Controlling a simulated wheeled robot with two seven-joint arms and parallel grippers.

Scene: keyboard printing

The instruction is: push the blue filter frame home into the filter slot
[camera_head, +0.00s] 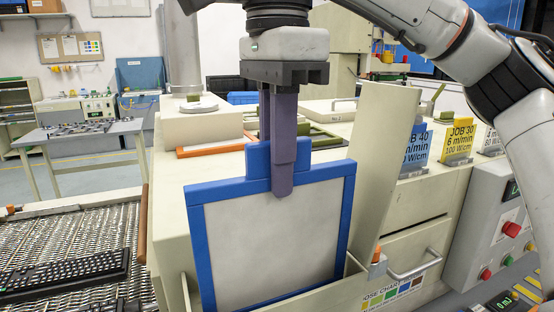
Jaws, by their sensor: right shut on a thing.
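The blue filter frame (199,240) stands nearly upright and slightly turned, with a pale grey panel (275,240) inside it. My right gripper (277,184) points down from above, its purple fingers shut on the blue tab at the middle of the frame's top edge. The frame is between cream walls at the front of the cream machine, which I take to be the filter slot (351,284). Much of the frame's face shows above the front lip. The depth of its lower edge in the slot is hard to tell. My left gripper is not in view.
A tall cream panel (386,160) stands close to the right of the frame. A mesh conveyor (60,235) with a black keyboard (65,284) runs at the left. Job cards (459,138) and a button box (500,235) are at the right.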

